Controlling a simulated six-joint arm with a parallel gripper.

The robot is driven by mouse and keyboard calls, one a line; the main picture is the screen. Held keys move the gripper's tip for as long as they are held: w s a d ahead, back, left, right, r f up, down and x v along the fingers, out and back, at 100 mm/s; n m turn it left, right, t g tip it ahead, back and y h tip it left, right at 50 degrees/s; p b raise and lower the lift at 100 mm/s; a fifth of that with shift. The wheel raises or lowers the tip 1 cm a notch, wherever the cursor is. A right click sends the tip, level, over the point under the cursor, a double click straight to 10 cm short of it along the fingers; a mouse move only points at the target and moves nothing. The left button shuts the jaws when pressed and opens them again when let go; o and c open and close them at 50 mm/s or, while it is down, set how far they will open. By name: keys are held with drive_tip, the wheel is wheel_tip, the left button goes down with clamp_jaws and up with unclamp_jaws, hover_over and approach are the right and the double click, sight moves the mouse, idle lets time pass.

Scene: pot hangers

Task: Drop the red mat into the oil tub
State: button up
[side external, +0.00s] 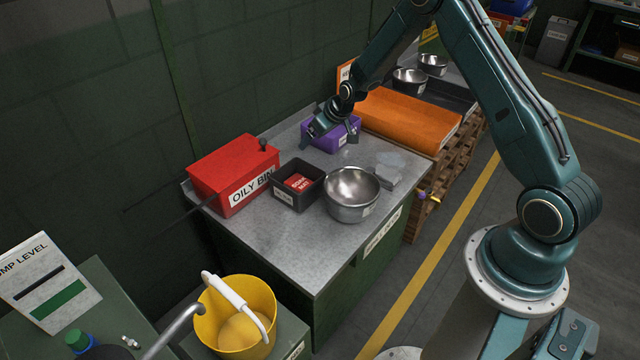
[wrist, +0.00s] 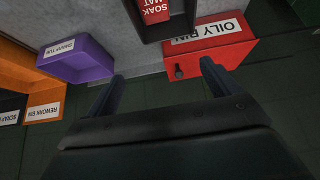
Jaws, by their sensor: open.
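The red mat (side external: 298,181) lies inside a small black tub (side external: 318,172) on the metal bench. The wrist view shows the mat (wrist: 155,11) with white "SOAK MAT" lettering, partly cut off by the frame edge, in the black tub (wrist: 184,25). The label on the black tub is too small to read, so I cannot tell whether it is the oil tub. My gripper (side external: 328,140) is by the purple tub, behind the black tub and apart from the mat. In the wrist view my gripper (wrist: 161,80) is open with nothing between its fingers.
The red "OILY BIN" (side external: 225,170) stands left of the black tub. An orange bin (side external: 400,115) lies beyond. The bench front is clear.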

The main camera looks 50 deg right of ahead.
drive_tip(key=shift+v, duration=1.1)
drive_tip(key=s+a+r, duration=0.5)
drive_tip(key=s+r, duration=0.1)
drive_tip(key=r, duration=0.5)
drive_tip(key=s+a+r, duration=0.5)
drive_tip(key=s+r, duration=0.1)
drive_tip(key=r, duration=0.5)
drive_tip(key=s+a+r, duration=0.1)
drive_tip(key=s+r, duration=0.1)
drive_tip(key=s, duration=0.6)
drive_tip(key=s+a+r, duration=0.1)
drive_tip(key=s+a, duration=0.1)
drive_tip(key=s, duration=0.7)
drive_tip(key=s+a+r+g, duration=0.1)
drive_tip(key=s+a+r, duration=0.1)
drive_tip(key=s, duration=0.6)
drive_tip(key=shift+s+a+r, duration=0.25)
drive_tip(key=shift+r, duration=0.15)
